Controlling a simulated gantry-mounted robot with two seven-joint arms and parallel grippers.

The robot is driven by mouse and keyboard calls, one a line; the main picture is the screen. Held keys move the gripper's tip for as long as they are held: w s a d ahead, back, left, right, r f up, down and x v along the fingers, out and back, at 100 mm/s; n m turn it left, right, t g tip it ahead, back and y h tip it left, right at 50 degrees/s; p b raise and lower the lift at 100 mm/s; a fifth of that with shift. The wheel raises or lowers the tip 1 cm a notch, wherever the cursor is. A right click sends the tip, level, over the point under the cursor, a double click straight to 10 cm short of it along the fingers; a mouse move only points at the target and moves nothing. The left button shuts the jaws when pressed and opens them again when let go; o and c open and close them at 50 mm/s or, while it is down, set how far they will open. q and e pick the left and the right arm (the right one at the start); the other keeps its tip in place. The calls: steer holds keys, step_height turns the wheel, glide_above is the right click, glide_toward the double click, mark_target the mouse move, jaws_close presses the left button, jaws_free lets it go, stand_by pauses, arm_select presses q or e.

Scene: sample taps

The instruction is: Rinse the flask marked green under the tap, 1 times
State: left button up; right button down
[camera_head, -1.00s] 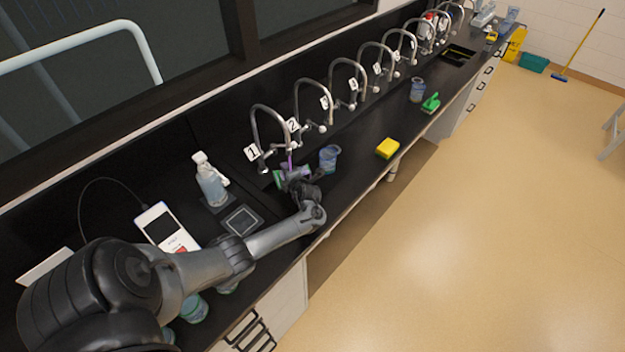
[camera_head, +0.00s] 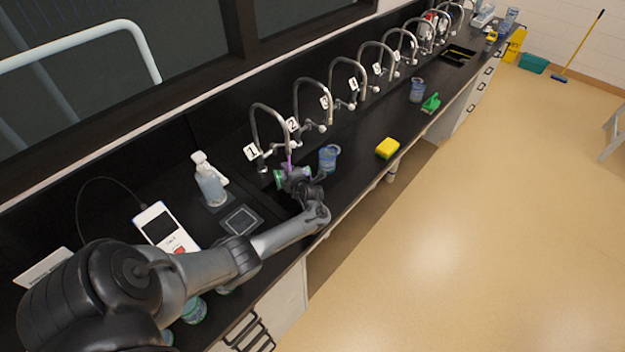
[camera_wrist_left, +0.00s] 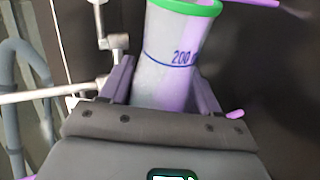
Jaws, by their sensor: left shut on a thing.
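My left gripper (camera_wrist_left: 163,92) is shut on a flask (camera_wrist_left: 172,55) with a green rim and a "200" mark, which lies between its fingers in the left wrist view. In the head view the gripper (camera_head: 300,182) holds this green-marked flask (camera_head: 281,179) tilted over on its side below tap 1 (camera_head: 268,108). A thin purple stream (camera_head: 289,163) comes down from the spout to the flask. Purple also shows along the flask's side and beside its rim in the wrist view. My right gripper is not in view.
A blue flask (camera_head: 328,157) stands close to the right of the gripper. A spray bottle (camera_head: 210,180), a meter (camera_head: 164,229) and a square plate (camera_head: 240,220) are to the left. A yellow sponge (camera_head: 387,148) lies near the counter's front edge. More taps (camera_head: 343,82) line the wall.

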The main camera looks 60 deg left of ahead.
arm_select(q)
steer(key=shift+r, duration=0.1)
stand_by(0.4)
steer(key=shift+r, duration=0.1)
steer(key=shift+m, duration=0.3)
steer(key=shift+r+g, duration=0.15)
steer(key=shift+g, duration=0.15)
steer(key=shift+w+r, duration=0.1)
steer(key=shift+r+m, duration=0.1)
steer(key=shift+m, duration=0.2)
steer(key=shift+g, duration=0.3)
steer(key=shift+r+y+b, duration=0.15)
steer(key=shift+y+b, duration=0.15)
steer(key=shift+b, duration=0.05)
